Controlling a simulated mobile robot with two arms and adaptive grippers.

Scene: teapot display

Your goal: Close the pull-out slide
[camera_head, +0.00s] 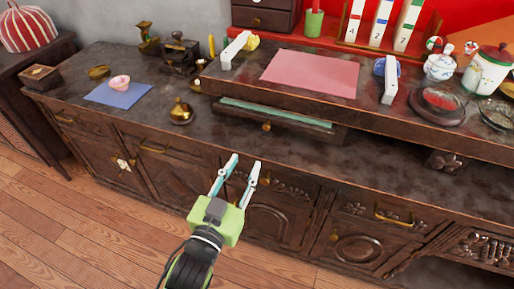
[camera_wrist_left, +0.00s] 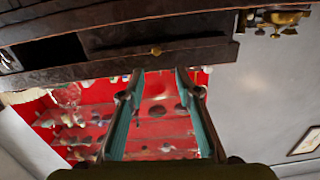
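The pull-out slide (camera_head: 275,114) is a dark wooden board with a green top and a small brass knob (camera_head: 267,127). It sticks out partway from under the raised shelf of the cabinet. In the left wrist view the slide (camera_wrist_left: 195,45) and its knob (camera_wrist_left: 156,51) show above the fingertips. My left gripper (camera_head: 244,162) is open and empty, its two fingers apart, in front of the cabinet and lower in the picture than the knob. The fingers also show in the left wrist view (camera_wrist_left: 160,72), touching nothing that I can make out. My right gripper is not in view.
A pink mat (camera_head: 312,72) lies on the raised shelf (camera_head: 390,115). To the left, a brass pot (camera_head: 181,113) and a blue mat (camera_head: 112,97) with a pink cup (camera_head: 120,82) occupy the lower top. The counter before the slide is clear.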

